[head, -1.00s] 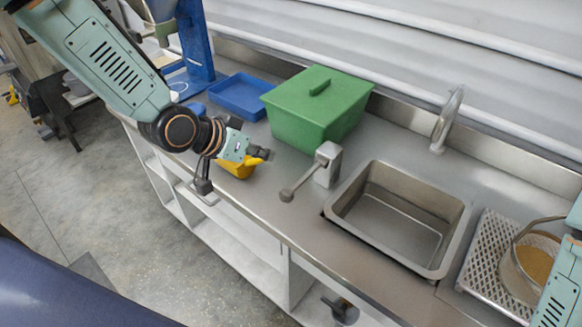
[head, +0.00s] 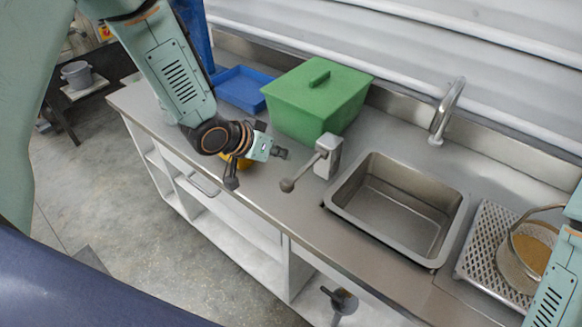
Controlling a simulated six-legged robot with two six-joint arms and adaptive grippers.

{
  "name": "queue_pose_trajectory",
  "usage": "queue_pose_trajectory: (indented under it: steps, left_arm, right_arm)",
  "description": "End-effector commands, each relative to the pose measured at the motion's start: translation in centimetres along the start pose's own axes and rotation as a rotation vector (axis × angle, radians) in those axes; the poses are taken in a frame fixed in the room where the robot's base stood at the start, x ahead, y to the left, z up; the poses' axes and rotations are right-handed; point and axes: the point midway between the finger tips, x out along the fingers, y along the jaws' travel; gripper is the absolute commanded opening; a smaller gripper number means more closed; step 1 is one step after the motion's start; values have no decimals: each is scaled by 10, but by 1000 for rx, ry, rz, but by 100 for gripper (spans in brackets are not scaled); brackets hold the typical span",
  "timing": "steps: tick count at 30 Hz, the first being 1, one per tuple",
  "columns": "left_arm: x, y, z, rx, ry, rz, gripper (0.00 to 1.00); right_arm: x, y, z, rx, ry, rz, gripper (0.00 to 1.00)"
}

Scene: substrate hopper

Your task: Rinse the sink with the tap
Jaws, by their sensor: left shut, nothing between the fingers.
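The steel sink (head: 405,205) is set into the counter right of centre, and its basin looks empty. The tap spout (head: 444,112) rises behind it, with no water seen coming from it. A grey block with a lever ending in a round knob (head: 288,185) stands on the counter left of the sink. My left gripper (head: 281,153) is shut and empty, above the counter just left of the lever and apart from it. My right arm shows only in part at the lower right edge; its gripper is out of view.
A green lidded bin (head: 318,95) and a blue tray (head: 242,90) stand at the back of the counter. A yellow thing is partly hidden behind my left gripper. A perforated rack (head: 487,255) with a sieve (head: 532,250) lies right of the sink.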

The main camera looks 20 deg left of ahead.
Motion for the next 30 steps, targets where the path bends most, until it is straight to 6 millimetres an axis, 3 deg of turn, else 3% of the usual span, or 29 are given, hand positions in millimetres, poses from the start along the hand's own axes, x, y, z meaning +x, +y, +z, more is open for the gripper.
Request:
queue_pose_trajectory:
  steps: [5, 12, 30]
  left_arm:
    - [33, 1, 2, 3, -3, 2, 0]
    - [51, 0, 23, -1, -1, 1, 0]
    - [57, 0, 30, 0, 6, 1, 0]
  right_arm:
    - [-2, 0, 0, 0, 0, 0, 40]
    - [-4, 0, 0, 0, 0, 0, 40]
    - [-2, 0, 0, 0, 0, 0, 40]
